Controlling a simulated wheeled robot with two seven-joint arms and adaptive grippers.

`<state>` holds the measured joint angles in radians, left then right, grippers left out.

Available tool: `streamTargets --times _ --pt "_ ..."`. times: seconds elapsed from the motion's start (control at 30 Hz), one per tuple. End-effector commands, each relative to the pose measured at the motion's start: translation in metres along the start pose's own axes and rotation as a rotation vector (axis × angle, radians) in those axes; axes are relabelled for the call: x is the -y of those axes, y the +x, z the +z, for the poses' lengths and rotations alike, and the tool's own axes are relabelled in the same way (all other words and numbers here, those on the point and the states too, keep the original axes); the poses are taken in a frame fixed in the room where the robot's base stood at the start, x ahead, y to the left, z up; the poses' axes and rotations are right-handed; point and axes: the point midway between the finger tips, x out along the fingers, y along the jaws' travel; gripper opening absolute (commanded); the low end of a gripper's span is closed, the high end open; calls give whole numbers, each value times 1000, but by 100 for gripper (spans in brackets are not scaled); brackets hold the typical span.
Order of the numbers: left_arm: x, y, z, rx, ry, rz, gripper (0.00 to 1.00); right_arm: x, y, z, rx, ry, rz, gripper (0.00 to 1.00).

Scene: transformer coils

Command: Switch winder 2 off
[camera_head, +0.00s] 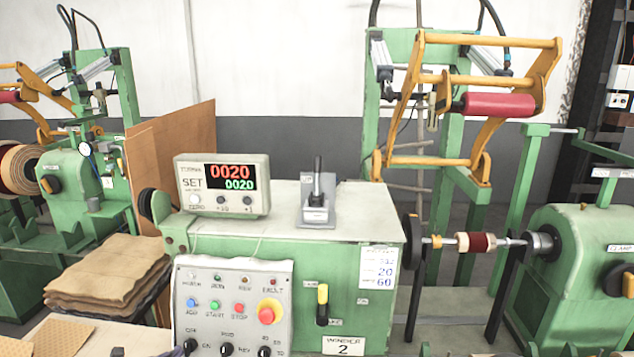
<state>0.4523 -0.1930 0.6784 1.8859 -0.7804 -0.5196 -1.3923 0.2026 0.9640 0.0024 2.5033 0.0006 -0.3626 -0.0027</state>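Winder 2 (380,215) is the green machine in the middle, with a "WINDER 2" label (343,345) low on its front. Its grey control panel (232,292) has small lamps, blue, green and red buttons and a red emergency stop (268,312) on a yellow base. An OFF/ON rotary knob (190,346) sits at the panel's lower left; its pointing direction is unclear. The counter box (222,186) is lit, showing 0020 in red and green. A small dark tip at the bottom edge may be my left gripper (117,351); its opening is hidden. My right gripper is not visible.
A yellow-handled lever (322,305) sticks out of the winder's front, right of the panel. A stack of brown sheets (108,275) lies left of the panel. A shaft with a red coil (476,242) runs to the right headstock (577,255). Another winder stands at left.

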Motion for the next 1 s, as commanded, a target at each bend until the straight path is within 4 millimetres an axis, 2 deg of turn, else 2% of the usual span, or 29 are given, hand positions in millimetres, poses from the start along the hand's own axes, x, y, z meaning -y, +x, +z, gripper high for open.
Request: streamTargets --times 0.43,1.0 --pt "-2 -4 8 1 -1 -1 0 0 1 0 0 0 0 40" --pt "-1 -58 8 2 -1 -1 0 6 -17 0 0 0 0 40"
